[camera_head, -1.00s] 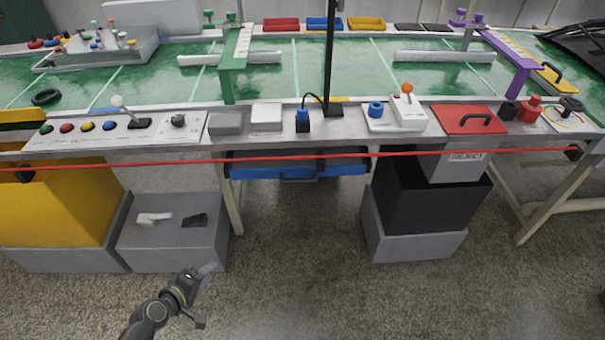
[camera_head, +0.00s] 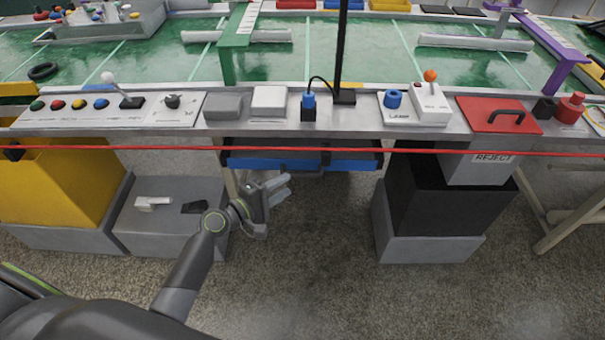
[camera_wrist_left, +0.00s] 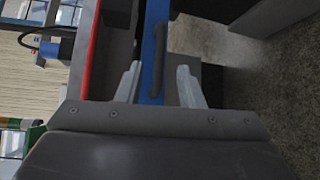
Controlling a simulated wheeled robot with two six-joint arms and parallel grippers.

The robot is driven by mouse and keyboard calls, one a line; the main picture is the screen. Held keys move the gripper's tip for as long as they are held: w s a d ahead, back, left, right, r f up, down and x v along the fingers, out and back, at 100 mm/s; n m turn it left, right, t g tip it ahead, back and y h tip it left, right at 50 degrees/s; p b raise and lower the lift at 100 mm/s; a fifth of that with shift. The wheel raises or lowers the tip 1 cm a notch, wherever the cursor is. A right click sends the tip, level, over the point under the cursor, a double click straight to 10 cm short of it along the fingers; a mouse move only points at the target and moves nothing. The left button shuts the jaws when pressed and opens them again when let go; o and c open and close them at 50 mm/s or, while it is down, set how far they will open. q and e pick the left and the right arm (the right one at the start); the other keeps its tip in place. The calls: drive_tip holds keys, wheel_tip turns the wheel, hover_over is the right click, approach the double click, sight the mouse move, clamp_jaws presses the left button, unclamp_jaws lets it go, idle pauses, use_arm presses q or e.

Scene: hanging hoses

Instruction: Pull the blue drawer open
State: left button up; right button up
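The blue drawer (camera_head: 352,164) hangs under the front of the table, behind the red hose, and looks shut. In the left wrist view its blue front (camera_wrist_left: 150,20) runs between my fingers, with the dark bar handle (camera_wrist_left: 159,45) just ahead of the fingertips. My left gripper (camera_head: 284,186) is just in front of and below the drawer, left of its middle, and partly hides the handle. In the left wrist view my left gripper (camera_wrist_left: 158,78) is open, one finger on each side of the handle's line, with nothing held. My right gripper is out of view.
A red hose (camera_head: 420,151) stretches across the table front, above the gripper. A grey box (camera_head: 165,235) stands left, beside a yellow bin (camera_head: 60,205). A black bin (camera_head: 440,205) stands right. The floor between them is clear.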

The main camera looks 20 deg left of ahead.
sight(302, 174)
use_arm(q)
drive_tip(key=x, duration=0.7)
drive_tip(key=shift+w, duration=0.25)
clamp_jaws()
drive_tip(key=shift+f, duration=0.1)
